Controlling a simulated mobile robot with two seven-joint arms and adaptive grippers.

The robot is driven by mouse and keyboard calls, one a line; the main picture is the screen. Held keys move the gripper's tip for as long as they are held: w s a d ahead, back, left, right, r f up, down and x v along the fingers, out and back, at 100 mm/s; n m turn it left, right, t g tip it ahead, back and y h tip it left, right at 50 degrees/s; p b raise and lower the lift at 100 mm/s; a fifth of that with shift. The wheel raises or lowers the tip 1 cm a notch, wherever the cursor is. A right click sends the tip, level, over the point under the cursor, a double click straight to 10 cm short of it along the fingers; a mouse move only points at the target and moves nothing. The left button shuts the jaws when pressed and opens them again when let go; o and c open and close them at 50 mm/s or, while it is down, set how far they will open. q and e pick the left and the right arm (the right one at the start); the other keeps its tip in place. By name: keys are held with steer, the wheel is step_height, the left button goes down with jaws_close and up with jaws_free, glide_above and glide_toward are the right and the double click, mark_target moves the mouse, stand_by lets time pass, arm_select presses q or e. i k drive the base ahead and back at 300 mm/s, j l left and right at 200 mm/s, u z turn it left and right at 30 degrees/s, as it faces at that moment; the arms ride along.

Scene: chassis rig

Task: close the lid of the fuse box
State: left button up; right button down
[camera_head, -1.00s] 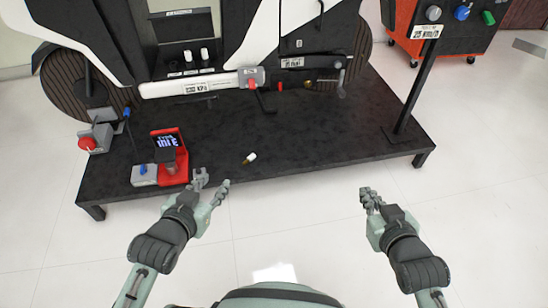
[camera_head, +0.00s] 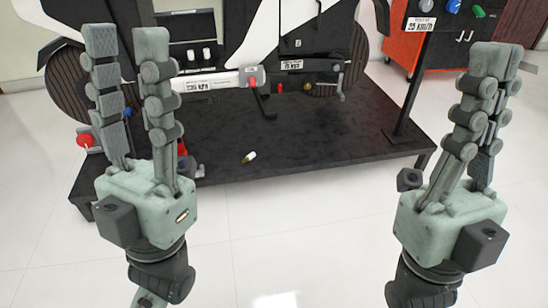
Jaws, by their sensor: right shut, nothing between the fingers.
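A red case with a raised panel, which looks like the fuse box (camera_head: 182,148), stands at the left front of the black platform (camera_head: 300,140). My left gripper hides nearly all of it now; only a red sliver shows beside the finger. I cannot tell the lid's angle. My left gripper (camera_head: 126,40) points up close to the camera, its two fingers apart and nothing between them. My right gripper (camera_head: 497,60) is raised at the right, fingers together and empty, apart from the platform's front right corner.
A small yellow and white piece (camera_head: 249,157) lies on the platform. A dark post with a sign (camera_head: 419,25) rises at its right. A motorcycle-like chassis (camera_head: 320,35) fills the back. A red cabinet (camera_head: 403,40) stands at the back right. The front floor is clear.

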mark_target(191, 25)
steer(key=i+j, duration=0.1)
steer(key=i, duration=1.15)
steer(key=j+u, duration=0.05)
